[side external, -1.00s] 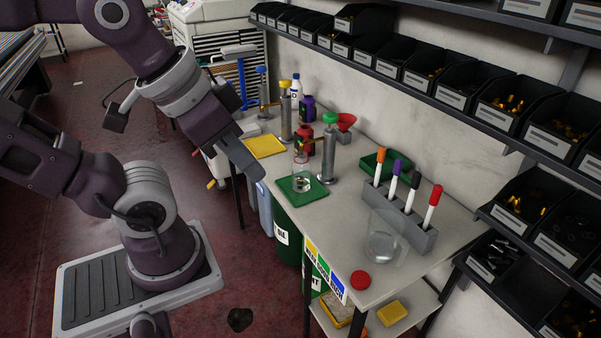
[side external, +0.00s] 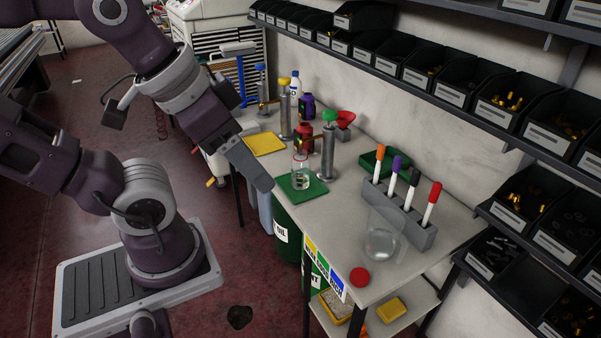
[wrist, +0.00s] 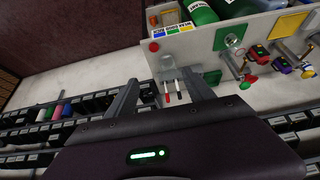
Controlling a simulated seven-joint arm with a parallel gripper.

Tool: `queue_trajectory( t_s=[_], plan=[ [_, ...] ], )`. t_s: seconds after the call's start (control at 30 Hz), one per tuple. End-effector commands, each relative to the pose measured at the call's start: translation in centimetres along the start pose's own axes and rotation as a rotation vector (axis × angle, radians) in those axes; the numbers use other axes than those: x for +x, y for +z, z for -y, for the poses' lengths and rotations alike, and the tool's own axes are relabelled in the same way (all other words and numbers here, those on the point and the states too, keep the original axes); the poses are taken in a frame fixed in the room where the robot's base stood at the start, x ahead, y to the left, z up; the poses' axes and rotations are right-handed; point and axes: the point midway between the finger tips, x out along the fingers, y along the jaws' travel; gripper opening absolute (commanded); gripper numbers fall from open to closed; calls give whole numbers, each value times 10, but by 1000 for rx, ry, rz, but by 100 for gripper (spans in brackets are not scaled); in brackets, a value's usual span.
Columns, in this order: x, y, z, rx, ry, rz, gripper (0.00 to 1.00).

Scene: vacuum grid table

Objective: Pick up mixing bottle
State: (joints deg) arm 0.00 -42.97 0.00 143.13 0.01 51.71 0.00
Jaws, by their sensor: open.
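A clear, empty-looking bottle (side external: 383,243), possibly the mixing bottle, stands on the table in front of the marker rack. A red round cap (side external: 359,277) lies near it. A second clear vessel (side external: 300,178), with a red ring at its top, stands on a green mat (side external: 314,193); I cannot tell which one is the mixing bottle. My gripper (side external: 262,182) is above the table's left edge, left of the green mat, and touches neither vessel. In the wrist view my gripper (wrist: 160,77) is open and empty, with the clear bottle (wrist: 168,66) showing beyond its fingers.
The grey rack (side external: 403,212) with several upright markers stands behind the clear bottle. Metal dispensers (side external: 327,155) and a red bottle (side external: 304,138) are behind the green mat. Shelves of black bins (side external: 455,92) line the wall. The tabletop between mat and rack is clear.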

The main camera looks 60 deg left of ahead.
Motion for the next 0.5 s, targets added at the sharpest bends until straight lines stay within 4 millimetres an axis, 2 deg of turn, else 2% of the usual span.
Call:
queue_trajectory(
  t_s=[0.07, 0.23, 0.37, 0.5],
  plan=[
    [-7, -5, 0, 0, 0, -3, 62],
    [-46, -31, 3, -10, -10, -12, 62],
    [-20, -87, 49, -119, -152, -127, 62],
    [-1, -144, 108, -198, -292, -270, 62]
  ],
)
